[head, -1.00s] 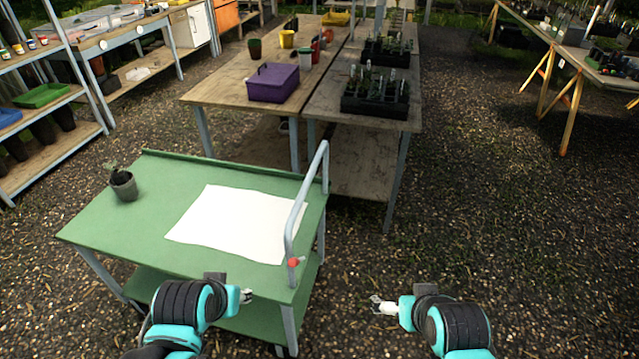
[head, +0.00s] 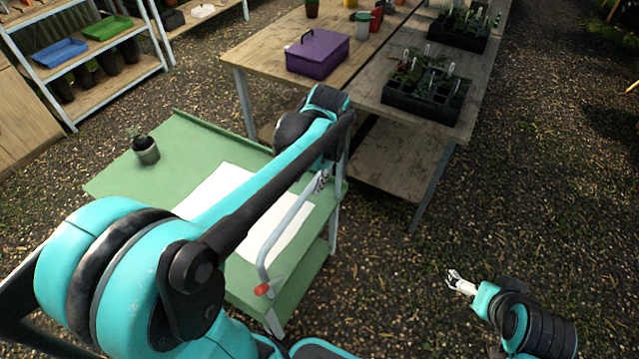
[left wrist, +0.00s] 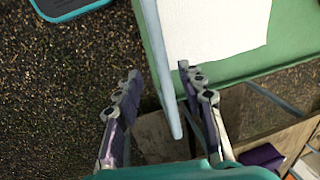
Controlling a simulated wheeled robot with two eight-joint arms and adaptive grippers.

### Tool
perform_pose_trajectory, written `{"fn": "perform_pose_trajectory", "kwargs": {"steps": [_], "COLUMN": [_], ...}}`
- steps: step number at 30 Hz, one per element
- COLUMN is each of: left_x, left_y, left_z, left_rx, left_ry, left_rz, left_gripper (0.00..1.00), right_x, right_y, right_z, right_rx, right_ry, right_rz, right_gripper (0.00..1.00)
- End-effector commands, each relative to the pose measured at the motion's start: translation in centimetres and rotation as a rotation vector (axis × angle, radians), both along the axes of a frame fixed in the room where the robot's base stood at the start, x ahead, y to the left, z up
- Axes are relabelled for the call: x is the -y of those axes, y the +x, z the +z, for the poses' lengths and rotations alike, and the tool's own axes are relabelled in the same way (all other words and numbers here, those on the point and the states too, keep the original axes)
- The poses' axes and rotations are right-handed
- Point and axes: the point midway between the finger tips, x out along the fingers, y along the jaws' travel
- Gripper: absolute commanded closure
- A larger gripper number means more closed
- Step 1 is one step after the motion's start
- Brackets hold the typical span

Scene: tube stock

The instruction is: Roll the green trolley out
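The green trolley (head: 180,135) stands at the left of the head view, with a white sheet and a small potted plant on top. Its grey handle (head: 283,222) runs along its right side, with a red piece at the near end. My left gripper (head: 321,181) is at the handle's far part, partly hidden by my arm. In the left wrist view its fingers (left wrist: 160,72) are apart, with the handle bar (left wrist: 152,40) between them; neither finger visibly grips it. My right gripper (head: 454,281) is open and empty over the ground, right of the trolley.
A wooden table (head: 375,135) stands just behind the trolley, bearing a purple box (head: 318,52) and black plant trays (head: 428,92). Shelves (head: 95,57) stand at the far left. The gravel ground right of the trolley is clear.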

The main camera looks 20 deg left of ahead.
Motion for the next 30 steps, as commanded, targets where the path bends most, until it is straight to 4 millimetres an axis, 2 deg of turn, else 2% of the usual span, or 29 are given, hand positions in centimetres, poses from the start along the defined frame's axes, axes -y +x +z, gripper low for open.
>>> {"fn": "perform_pose_trajectory", "kwargs": {"steps": [6,12,23,27,28,30], "left_x": [-0.7,-1.2,-1.3,-1.3,-1.3,-1.3], "left_y": [0.0,0.0,0.1,0.1,0.1,0.1], "left_z": [-4.0,-6.4,-6.8,-6.8,-6.8,-6.8], "left_rx": [0.001,0.002,0.002,0.002,0.002,0.002], "left_ry": [0.000,0.000,0.000,0.000,0.000,0.000], "left_rz": [0.000,0.001,0.000,0.000,0.000,0.000], "left_gripper": [0.61,0.61,0.61,0.95,1.00,1.00], "right_x": [0.0,0.0,0.0,0.0,0.0,0.0], "right_y": [0.0,0.0,0.0,0.0,0.0,0.0], "right_z": [-1.9,-2.8,-2.9,-2.9,-2.9,-2.9], "right_rx": [0.000,0.000,0.000,0.000,0.000,0.000], "right_ry": [0.000,0.000,0.000,0.000,0.000,0.000], "right_rz": [0.000,0.000,0.000,0.000,0.000,0.000], "right_gripper": [0.01,0.01,0.01,0.01,0.01,0.01]}}
